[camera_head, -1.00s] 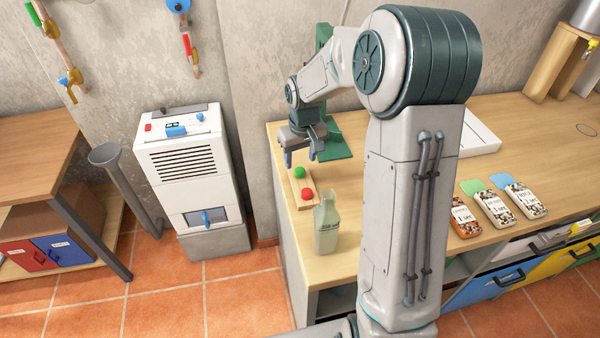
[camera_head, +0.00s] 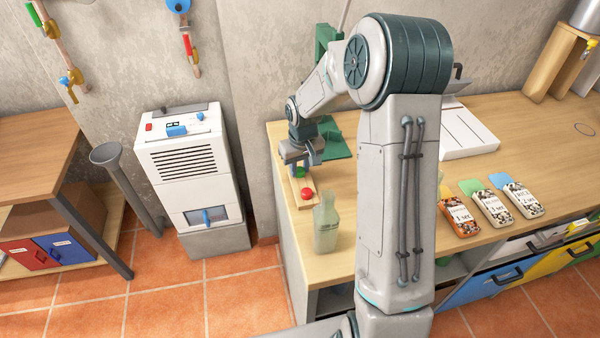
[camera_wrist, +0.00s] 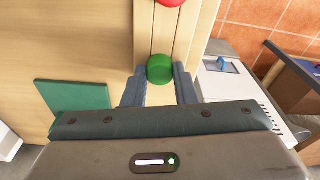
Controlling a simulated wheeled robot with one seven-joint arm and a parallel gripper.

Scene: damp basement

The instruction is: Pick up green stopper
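The green stopper (camera_wrist: 160,68) is a round green ball on a light wooden rack in the wrist view. It sits at the tips of my gripper (camera_wrist: 160,84), between the two fingers. The fingers are spread to either side of it; whether they touch it I cannot tell. In the head view the green stopper (camera_head: 300,172) is mostly covered by my gripper (camera_head: 300,168). The wooden rack (camera_head: 294,197) lies near the left end of the bench. A red stopper (camera_head: 307,194) sits on it, nearer the front, and its edge shows in the wrist view (camera_wrist: 172,2).
A translucent bottle (camera_head: 326,228) stands just in front of the rack. A green plate (camera_wrist: 75,108) lies beside it, at the foot of a green stand (camera_head: 325,42). Several labelled packets (camera_head: 491,206) and a white board (camera_head: 468,135) lie to the right.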

